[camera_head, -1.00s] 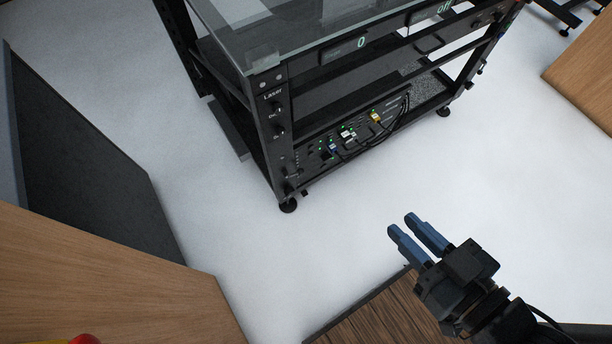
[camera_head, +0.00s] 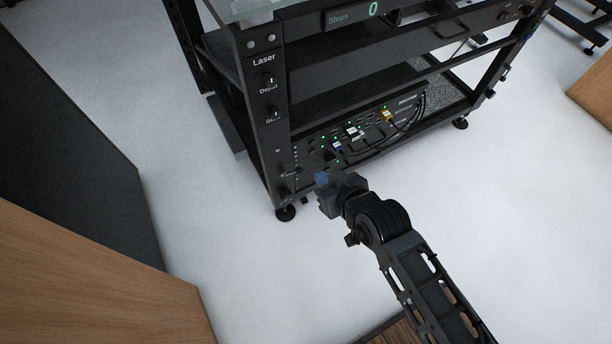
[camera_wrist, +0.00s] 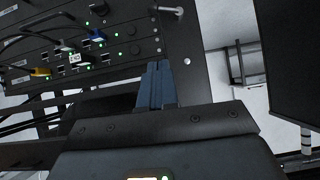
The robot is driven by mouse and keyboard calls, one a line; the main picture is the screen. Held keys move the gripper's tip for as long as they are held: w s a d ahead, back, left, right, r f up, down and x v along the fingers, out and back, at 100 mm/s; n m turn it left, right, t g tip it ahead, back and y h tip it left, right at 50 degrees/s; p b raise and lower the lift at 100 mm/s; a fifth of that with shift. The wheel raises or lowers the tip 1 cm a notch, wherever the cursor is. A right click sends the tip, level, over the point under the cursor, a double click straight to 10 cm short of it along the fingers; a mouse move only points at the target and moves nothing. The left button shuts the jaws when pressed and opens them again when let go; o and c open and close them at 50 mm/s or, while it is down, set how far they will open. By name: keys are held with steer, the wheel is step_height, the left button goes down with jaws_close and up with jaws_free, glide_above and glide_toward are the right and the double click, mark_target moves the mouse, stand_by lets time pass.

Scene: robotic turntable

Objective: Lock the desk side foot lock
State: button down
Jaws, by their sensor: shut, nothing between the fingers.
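The black desk-like rack (camera_head: 272,120) stands on the floor with a front left post and a round foot (camera_head: 285,213) under it. A small dark fitting shows low on that post (camera_head: 284,192); I cannot tell for sure whether it is the foot lock. My gripper (camera_head: 322,179) is shut and empty, just right of the post's lower end in the head view. In the wrist view its blue fingers (camera_wrist: 155,82) lie together, pointing at the rack's front. A small grey lever (camera_wrist: 170,10) shows beyond the fingertips. Contact cannot be told.
A lit port panel with cables (camera_head: 360,133) lies close behind my gripper; it also fills the left of the wrist view (camera_wrist: 75,50). Wooden furniture (camera_head: 90,270) and a dark panel (camera_head: 75,160) stand at left.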

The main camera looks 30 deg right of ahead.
steer(key=shift+w+d+f, duration=0.2)
steer(key=shift+w+f, duration=0.25)
steer(key=shift+w, duration=0.25)
steer(key=s+f+b+x, duration=0.1)
steer(key=b+x, duration=0.4)
steer(key=x, duration=0.7)
steer(key=shift+f, duration=0.85)
steer(key=shift+a+f, duration=0.1)
